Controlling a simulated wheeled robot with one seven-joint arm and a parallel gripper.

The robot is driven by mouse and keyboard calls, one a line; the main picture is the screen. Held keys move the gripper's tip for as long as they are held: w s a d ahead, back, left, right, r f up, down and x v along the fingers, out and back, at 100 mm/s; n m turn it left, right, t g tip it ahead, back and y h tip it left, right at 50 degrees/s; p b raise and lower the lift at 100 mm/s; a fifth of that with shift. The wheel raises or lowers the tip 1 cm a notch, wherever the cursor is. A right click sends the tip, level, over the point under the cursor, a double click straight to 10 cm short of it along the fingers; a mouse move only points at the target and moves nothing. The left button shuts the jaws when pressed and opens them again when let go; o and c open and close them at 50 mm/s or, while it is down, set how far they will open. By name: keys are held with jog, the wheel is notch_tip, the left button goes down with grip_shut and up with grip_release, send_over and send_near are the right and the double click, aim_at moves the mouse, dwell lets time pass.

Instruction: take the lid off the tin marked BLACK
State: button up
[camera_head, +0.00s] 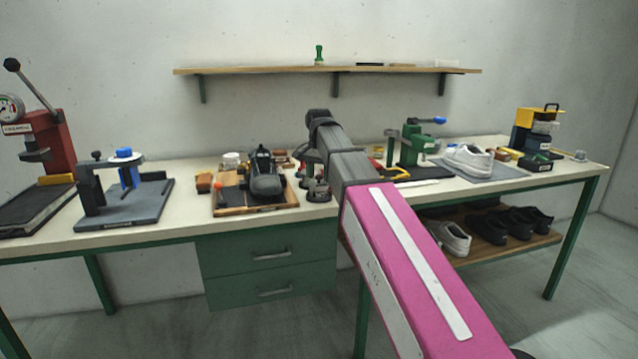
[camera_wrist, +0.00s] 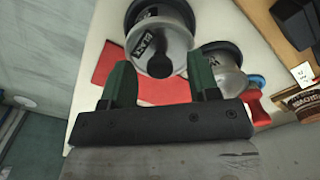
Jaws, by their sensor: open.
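In the wrist view, the silver tin marked BLACK (camera_wrist: 170,42) stands at top centre with a dark rim. A dark rounded knob shows at its near end, and its label faces left. My gripper (camera_wrist: 162,75) is open, with one green finger on each side of that knob. I cannot tell whether the fingers touch it. A second silver tin (camera_wrist: 226,72) stands just right of the right finger, its label not readable. In the head view, my arm partly hides the small tins (camera_head: 319,191) near the table's front edge, and the fingers are hard to make out.
A red mat (camera_wrist: 107,62) lies under the tins. A wooden tray (camera_head: 228,211) with a dark shoe and brush stands to the left. A green press (camera_head: 415,145) and white shoe (camera_head: 467,158) are to the right. Bare tabletop (camera_head: 190,190) shows farther left.

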jog(key=shift+f, duration=0.2)
jog(key=c, duration=1)
jog(key=shift+r, duration=0.1)
